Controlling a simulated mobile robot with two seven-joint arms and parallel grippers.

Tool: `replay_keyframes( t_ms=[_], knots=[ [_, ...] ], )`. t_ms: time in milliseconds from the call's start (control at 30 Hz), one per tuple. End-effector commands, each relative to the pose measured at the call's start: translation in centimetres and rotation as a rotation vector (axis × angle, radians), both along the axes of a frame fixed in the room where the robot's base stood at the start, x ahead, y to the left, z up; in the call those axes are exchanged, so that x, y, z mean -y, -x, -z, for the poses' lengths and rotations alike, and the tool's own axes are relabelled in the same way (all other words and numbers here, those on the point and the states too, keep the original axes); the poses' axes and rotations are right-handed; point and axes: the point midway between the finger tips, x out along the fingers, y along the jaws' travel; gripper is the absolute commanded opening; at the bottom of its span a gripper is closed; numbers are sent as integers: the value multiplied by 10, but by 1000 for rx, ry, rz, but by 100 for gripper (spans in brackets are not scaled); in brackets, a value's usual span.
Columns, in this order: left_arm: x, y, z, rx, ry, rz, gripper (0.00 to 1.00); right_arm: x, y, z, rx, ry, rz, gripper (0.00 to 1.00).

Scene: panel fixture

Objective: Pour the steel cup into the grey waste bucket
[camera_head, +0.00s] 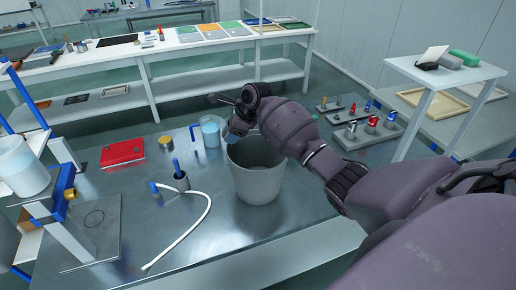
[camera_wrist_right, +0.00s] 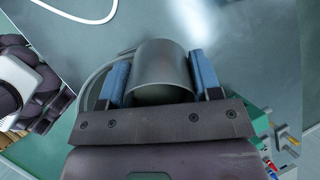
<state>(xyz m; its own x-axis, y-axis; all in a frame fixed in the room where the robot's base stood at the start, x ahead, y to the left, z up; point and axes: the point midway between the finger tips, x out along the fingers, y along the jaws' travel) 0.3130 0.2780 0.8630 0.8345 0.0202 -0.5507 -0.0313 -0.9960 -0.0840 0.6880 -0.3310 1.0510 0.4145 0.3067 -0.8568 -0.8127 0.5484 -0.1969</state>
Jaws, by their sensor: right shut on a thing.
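The steel cup (camera_wrist_right: 162,68) sits between the blue finger pads of my right gripper (camera_wrist_right: 160,78) in the right wrist view, and the gripper is shut on it. In the head view my right gripper (camera_head: 238,128) is over the left and back part of the grey waste bucket's rim. The grey waste bucket (camera_head: 257,187) stands upright on the steel table, and my wrist hides part of its mouth. The cup is mostly hidden in the head view, and its contents cannot be made out. My left gripper is not in view.
A clear beaker with blue liquid (camera_head: 210,132) stands close behind the bucket. A small container with a blue-handled tool (camera_head: 181,180) and a white hose (camera_head: 195,228) lie to its left. A red case (camera_head: 123,153) is farther left. A block of small weights (camera_head: 368,132) is to the right.

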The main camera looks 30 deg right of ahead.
Motion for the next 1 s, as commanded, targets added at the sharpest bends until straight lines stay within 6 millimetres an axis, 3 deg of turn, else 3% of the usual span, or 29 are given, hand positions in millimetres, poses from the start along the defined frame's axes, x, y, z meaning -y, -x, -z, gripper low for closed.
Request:
replay_keyframes(
  t_ms=[1000],
  knots=[
    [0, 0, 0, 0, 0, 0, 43, 7, 9, 5, 113, -82, 0, 32]
  ],
)
